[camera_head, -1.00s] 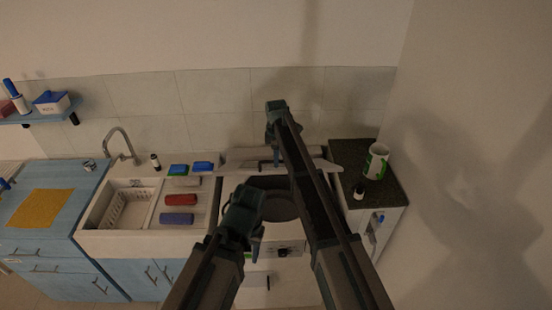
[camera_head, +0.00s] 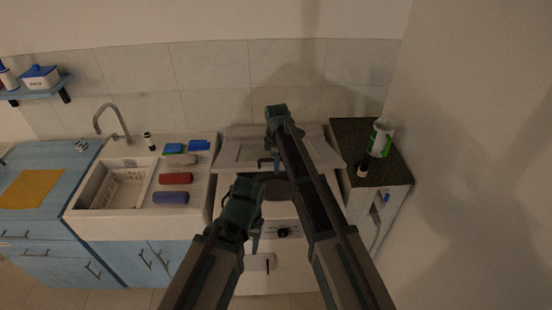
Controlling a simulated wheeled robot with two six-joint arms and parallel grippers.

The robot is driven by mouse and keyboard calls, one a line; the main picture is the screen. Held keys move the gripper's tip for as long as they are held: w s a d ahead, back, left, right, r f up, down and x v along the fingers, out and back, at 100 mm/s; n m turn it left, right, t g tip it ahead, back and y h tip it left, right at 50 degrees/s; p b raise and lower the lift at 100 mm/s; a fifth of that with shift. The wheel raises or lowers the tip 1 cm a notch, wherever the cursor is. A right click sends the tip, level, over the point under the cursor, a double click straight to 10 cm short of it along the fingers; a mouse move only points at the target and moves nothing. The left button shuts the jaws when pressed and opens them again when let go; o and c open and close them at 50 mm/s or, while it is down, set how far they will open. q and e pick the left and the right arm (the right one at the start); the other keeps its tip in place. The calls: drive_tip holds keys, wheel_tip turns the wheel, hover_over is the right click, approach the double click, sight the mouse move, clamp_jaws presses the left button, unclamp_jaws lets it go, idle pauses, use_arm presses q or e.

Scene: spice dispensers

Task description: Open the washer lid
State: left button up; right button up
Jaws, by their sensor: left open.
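The white washer (camera_head: 285,270) stands in the middle, with a dial (camera_head: 283,232) on its front. A pale slanted panel (camera_head: 236,150), apparently the lid, shows at its back against the wall. A dark round part (camera_head: 278,189) shows in the middle of the washer's top, partly behind my arms. My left gripper (camera_head: 255,241) is open and empty, pointing down over the washer's front edge. My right gripper (camera_head: 268,163) reaches further back, at the pale panel. Its fingers are small and dark, and I cannot tell whether they touch the panel.
Left of the washer is a sink (camera_head: 120,185) with a tap (camera_head: 113,120) and several coloured items on its drainer. On the right, a dark counter (camera_head: 350,133) holds a white-green container (camera_head: 380,140) and a small dark bottle (camera_head: 363,169). A side wall closes the right.

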drive_tip(key=shift+t, duration=0.4)
drive_tip(key=s+f+b, duration=0.2)
drive_tip(key=f+b, duration=0.3)
drive_tip(key=s+f+b, duration=0.1)
drive_tip(key=f+b, duration=0.3)
drive_tip(key=f, duration=0.1)
drive_tip(key=s+f+b, duration=0.2)
drive_tip(key=f+b, duration=0.3)
drive_tip(key=shift+s+f+b, duration=0.35)
drive_tip(key=shift+s+f+t+b, duration=0.1)
drive_tip(key=shift+f+t+b, duration=0.2)
drive_tip(key=shift+f+b, duration=0.35)
drive_tip(key=shift+d, duration=0.1)
